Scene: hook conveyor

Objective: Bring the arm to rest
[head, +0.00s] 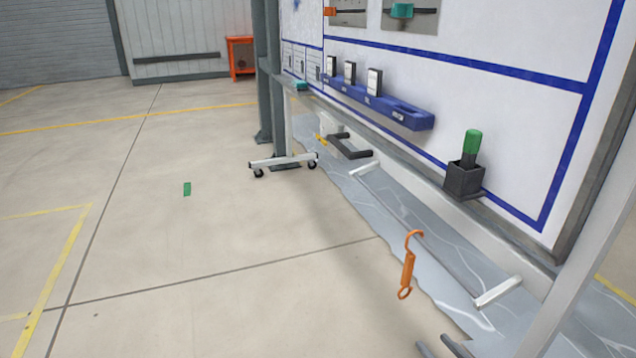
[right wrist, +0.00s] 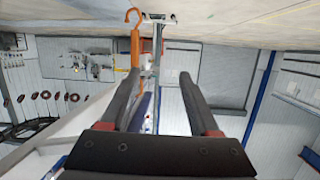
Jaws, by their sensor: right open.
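My right gripper (head: 433,344) shows only as two dark fingertips at the bottom edge of the head view. In the right wrist view its two dark fingers (right wrist: 160,78) stand wide apart with nothing between their tips. An orange hook (head: 408,266) with a curved top and a small loop below appears in the head view, above and left of the fingertips and apart from them. It also shows in the right wrist view (right wrist: 135,46), beyond the tip of the left-hand finger. I cannot see what supports it. My left gripper is in neither view.
A white board with blue lines stands on the right. It carries a blue rack (head: 392,107) and a dark holder (head: 464,181) with a green-handled tool (head: 472,144). Pale bars (head: 498,291) stick out low down. A wheeled stand (head: 284,161) is farther back. The floor at left is mostly clear.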

